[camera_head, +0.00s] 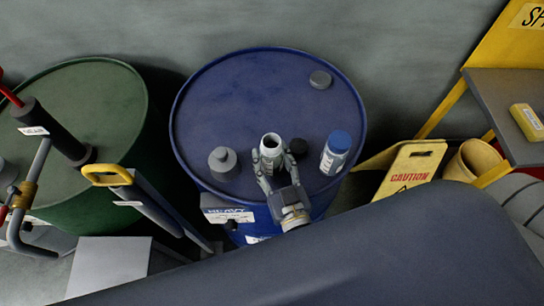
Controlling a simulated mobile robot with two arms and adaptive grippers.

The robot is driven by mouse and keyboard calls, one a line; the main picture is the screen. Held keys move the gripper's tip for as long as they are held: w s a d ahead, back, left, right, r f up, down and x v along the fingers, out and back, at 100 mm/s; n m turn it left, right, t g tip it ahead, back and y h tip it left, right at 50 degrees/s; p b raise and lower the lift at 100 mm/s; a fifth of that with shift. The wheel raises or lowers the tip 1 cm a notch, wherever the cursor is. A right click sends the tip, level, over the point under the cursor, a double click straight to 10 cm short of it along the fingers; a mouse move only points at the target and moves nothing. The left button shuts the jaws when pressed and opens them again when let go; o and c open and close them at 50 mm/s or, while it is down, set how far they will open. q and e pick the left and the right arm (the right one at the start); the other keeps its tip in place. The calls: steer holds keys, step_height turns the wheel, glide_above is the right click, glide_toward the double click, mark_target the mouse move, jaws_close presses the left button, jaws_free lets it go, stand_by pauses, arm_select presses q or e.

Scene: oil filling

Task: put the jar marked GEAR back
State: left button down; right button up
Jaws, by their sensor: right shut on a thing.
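My right gripper (275,177) is shut on an open-topped grey jar (271,147) at the front middle of the blue drum's top (240,95). I cannot tell whether the jar touches the drum top or hangs just above it. A grey jar (223,162) stands to its left, and a jar with a blue cap (335,153) stands to its right. I cannot read GEAR on any jar. The drum's front label (228,215) reads HEAVY. My left gripper is not in view.
A green drum (75,95) with a dark hand pump (52,130) stands at left. A grey cap (320,79) lies at the back of the blue drum. A yellow CAUTION sign (409,172) and yellow bucket (472,160) are at right. The drum's back left is clear.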

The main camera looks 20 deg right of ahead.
steer(key=o, duration=0.7)
steer(key=shift+f, duration=0.15)
steer(key=shift+c, duration=0.2)
steer(key=o, duration=0.3)
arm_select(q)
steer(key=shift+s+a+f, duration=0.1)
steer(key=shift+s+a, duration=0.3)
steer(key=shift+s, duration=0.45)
arm_select(e)
steer(key=shift+s+r, duration=0.1)
steer(key=shift+r, duration=0.1)
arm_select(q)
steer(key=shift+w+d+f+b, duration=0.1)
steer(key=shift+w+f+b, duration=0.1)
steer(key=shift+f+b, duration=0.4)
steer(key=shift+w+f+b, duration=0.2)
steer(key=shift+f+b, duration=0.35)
arm_select(e)
steer(key=s, duration=1.1)
steer(key=shift+s, duration=0.4)
